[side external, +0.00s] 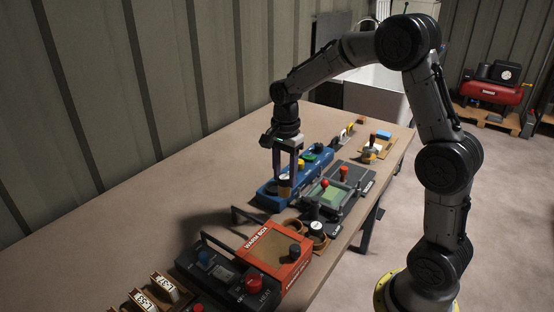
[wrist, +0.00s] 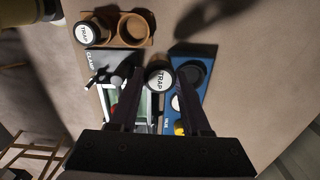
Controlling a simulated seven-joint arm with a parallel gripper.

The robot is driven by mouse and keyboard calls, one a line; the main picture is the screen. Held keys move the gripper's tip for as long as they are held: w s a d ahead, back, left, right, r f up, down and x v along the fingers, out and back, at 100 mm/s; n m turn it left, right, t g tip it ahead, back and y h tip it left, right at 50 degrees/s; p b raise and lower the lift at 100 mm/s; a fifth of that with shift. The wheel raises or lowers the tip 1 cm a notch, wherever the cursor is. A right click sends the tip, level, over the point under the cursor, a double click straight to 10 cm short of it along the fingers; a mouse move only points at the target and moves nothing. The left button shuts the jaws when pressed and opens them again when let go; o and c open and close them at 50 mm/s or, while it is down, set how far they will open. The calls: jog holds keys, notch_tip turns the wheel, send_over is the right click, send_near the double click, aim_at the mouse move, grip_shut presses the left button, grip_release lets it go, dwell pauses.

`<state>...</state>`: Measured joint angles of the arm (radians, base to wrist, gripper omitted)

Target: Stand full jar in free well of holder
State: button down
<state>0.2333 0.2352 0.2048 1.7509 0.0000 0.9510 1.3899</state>
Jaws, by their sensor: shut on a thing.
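My gripper (side external: 287,165) is shut on a jar (wrist: 158,76) whose round white top reads TRAP. In the side view the held jar (side external: 285,186) looks tan below and is upright above the end of the blue pump base. How full it is, and whether it touches the base, I cannot tell. In the wrist view the wooden holder (wrist: 112,43) lies ahead and to the left of my gripper. Its left well holds another TRAP jar (wrist: 88,31). Its right well (wrist: 136,28) is free. In the side view the holder's jar (side external: 316,228) stands in front of the clamp.
The blue base (side external: 266,193) has a dark round socket (wrist: 192,73) just right of the held jar. The grey clamp unit (side external: 345,195) stands beside it with a red knob. The orange warm box (side external: 272,252) is close to the holder. Bare tabletop lies behind the blue base.

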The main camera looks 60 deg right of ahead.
jog(key=s+a, duration=0.4)
jog(key=s, duration=0.1)
jog(key=shift+n, duration=0.3)
jog(key=shift+d+f, duration=0.1)
jog(key=shift+f, duration=3.1)
jog(key=shift+f, duration=0.5)
jog(key=shift+c, duration=1.4)
grip_release()
